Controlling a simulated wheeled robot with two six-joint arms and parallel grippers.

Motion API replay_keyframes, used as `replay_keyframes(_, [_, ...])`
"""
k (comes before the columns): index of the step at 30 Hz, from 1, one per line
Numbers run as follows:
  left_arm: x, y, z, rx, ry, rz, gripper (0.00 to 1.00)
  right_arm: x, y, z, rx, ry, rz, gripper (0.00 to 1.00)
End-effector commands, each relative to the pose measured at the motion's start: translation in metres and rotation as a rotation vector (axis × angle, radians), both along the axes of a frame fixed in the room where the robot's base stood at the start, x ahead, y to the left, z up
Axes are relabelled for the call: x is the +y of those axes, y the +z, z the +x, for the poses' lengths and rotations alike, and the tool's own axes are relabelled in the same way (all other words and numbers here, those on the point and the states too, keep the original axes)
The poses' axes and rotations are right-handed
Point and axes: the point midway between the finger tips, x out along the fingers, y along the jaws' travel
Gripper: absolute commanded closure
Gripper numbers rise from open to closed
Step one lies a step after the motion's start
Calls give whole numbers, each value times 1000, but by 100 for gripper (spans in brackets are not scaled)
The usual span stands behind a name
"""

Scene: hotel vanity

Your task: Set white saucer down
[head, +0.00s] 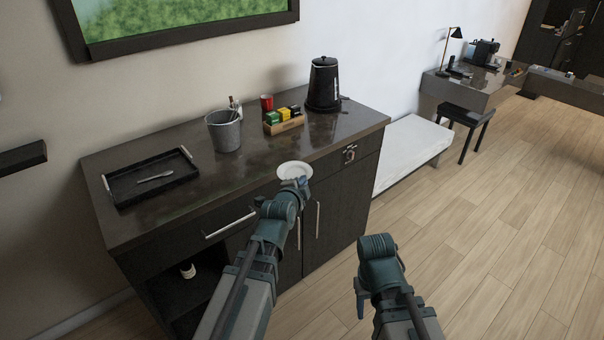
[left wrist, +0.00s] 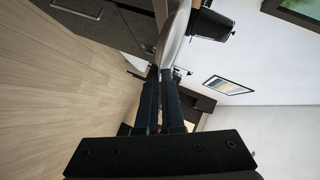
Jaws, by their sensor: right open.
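The white saucer (head: 294,170) appears roughly level at the front edge of the dark counter, beside the tip of my left arm. My left gripper (head: 303,183) is mostly hidden behind its own wrist in the head view. In the left wrist view the saucer (left wrist: 178,38) is seen edge-on between my two close fingers (left wrist: 168,85), which are shut on its rim. I cannot tell how far the saucer is above the counter. My right gripper (head: 360,302) is open and empty, low in front of the cabinet.
The dark counter (head: 190,212) holds a black tray (head: 125,187) with a utensil, a metal bucket (head: 224,133), a red cup (head: 267,102), a wooden box of colored packets (head: 284,126) and a black kettle (head: 323,82). The front middle of the counter is clear.

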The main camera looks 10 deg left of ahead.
Motion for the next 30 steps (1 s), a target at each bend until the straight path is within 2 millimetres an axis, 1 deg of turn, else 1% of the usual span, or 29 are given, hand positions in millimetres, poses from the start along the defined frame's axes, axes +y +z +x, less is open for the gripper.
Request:
replay_keyframes(1, [-1,1,-7,-1,0,1,100,0,1,0,0,0,0,50])
replay_keyframes(4, [-2,2,-12,-1,1,-1,100,0,2,0,0,0,0,50])
replay_keyframes(11, [-3,2,-15,-1,2,-1,100,0,2,0,0,0,0,50])
replay_keyframes(14, [-3,7,-15,-1,2,-1,100,0,7,0,0,0,0,50])
replay_keyframes(17, [-3,17,-15,-1,2,-1,100,0,17,0,0,0,0,50])
replay_keyframes(24, [-3,54,-15,-1,2,-1,100,0,54,0,0,0,0,50])
replay_keyframes(27, [-3,61,-15,-1,2,-1,100,0,61,0,0,0,0,50])
replay_keyframes(30, [-3,60,-15,-1,2,-1,100,0,60,0,0,0,0,50])
